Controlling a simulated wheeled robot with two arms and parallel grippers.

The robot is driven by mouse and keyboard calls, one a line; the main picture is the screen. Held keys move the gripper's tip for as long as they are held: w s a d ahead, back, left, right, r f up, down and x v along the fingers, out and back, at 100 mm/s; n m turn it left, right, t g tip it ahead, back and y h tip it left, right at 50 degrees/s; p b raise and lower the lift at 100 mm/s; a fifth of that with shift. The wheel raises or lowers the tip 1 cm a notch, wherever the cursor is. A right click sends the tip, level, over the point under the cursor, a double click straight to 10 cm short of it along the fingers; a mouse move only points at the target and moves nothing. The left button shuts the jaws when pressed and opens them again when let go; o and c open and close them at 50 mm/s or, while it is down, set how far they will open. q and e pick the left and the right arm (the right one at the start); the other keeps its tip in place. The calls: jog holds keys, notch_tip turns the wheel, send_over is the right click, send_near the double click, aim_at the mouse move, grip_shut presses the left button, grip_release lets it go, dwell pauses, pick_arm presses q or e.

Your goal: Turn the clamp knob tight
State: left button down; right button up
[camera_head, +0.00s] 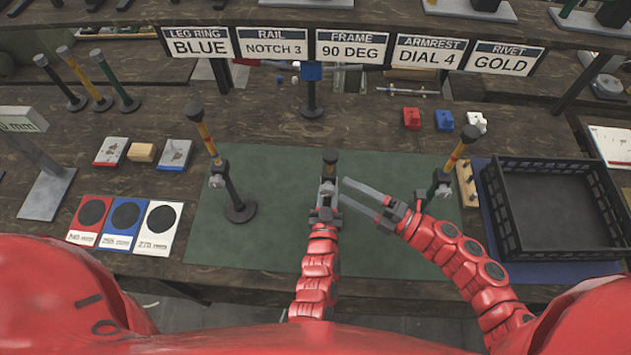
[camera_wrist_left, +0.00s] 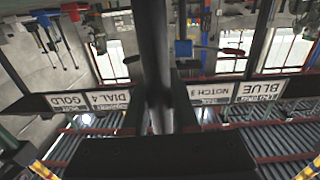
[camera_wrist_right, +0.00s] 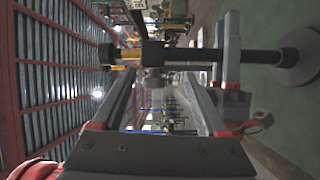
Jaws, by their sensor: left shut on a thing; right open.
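The middle stand (camera_head: 330,158) has a dark post with a black cap and stands over the green mat. Its grey clamp knob (camera_head: 327,188) faces me and also shows in the right wrist view (camera_wrist_right: 154,80). My left gripper (camera_head: 322,214) is shut on the post below the clamp; the dark post (camera_wrist_left: 155,45) fills the middle of the left wrist view. My right gripper (camera_head: 346,190) is open, fingers pointing left at the knob. In the right wrist view the knob appears between the fingertips, with gaps; depth is unclear. The round base (camera_wrist_right: 302,55) shows at right there.
Similar stands with clamps are at left (camera_head: 240,212) and right (camera_head: 442,185) on the green mat (camera_head: 285,245). A black crate (camera_head: 555,240) is at right. Coloured cards (camera_head: 125,222) lie at left. Labels (camera_head: 352,48) hang along the back shelf.

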aim_at(328, 191)
jog(key=shift+n+g+y, duration=0.4)
jog(key=shift+n+g, duration=0.2)
jog(key=shift+n, duration=0.3)
jog(key=a, duration=0.5)
jog(key=w+a+r, duration=0.1)
jog(key=a, duration=0.1)
jog(key=shift+a+r, duration=0.1)
jog(key=shift+a, duration=0.05)
jog(key=shift+w+a, duration=0.25)
jog(key=shift+a, duration=0.3)
grip_shut()
